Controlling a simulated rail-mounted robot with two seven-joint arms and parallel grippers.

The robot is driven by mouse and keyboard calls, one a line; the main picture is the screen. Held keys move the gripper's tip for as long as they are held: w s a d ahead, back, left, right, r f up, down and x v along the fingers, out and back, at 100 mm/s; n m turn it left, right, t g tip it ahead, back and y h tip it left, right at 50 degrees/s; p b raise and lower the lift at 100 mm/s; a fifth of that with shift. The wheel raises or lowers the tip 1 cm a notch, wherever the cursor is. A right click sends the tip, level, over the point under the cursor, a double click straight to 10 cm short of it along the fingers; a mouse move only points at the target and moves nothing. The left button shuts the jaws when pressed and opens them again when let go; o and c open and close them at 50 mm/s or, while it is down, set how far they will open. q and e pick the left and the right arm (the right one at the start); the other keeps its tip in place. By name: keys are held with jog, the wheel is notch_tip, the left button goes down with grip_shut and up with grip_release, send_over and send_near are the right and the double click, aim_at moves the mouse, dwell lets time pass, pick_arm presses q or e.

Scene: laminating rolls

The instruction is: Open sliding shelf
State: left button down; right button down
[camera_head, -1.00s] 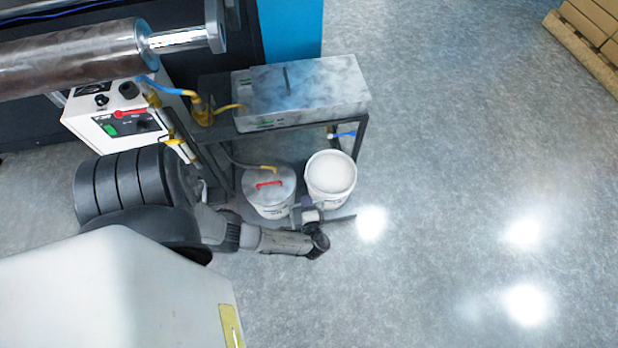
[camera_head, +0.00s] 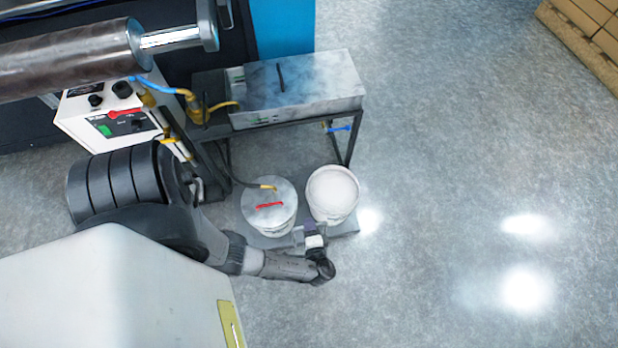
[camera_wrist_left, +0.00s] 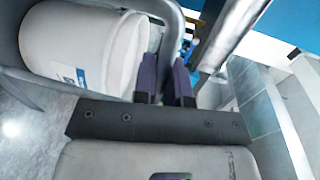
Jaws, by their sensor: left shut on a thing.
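The sliding shelf (camera_head: 346,228) is a grey low board under the small metal table. It sticks out toward me from beneath the table and carries two white buckets. My left gripper (camera_head: 309,228) is at the shelf's front edge, just in front of the buckets, and shut on it. The exact part between the fingers is hidden in the head view. In the left wrist view, the two purple fingers (camera_wrist_left: 165,78) are close together, beside a white bucket (camera_wrist_left: 85,48). My right gripper is in neither view.
The lidded bucket (camera_head: 269,207) has a red handle and a hose running into it; the other bucket (camera_head: 332,193) is open. A grey metal box (camera_head: 298,88) sits on the table. Floor (camera_head: 450,200) to the right is clear. Boxes on a pallet (camera_head: 585,35) stand far right.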

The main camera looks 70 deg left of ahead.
pick_arm(q)
jog(key=c, duration=1.2)
grip_release()
jog(key=shift+p+v, duration=1.25)
jog(key=shift+v, duration=5.65)
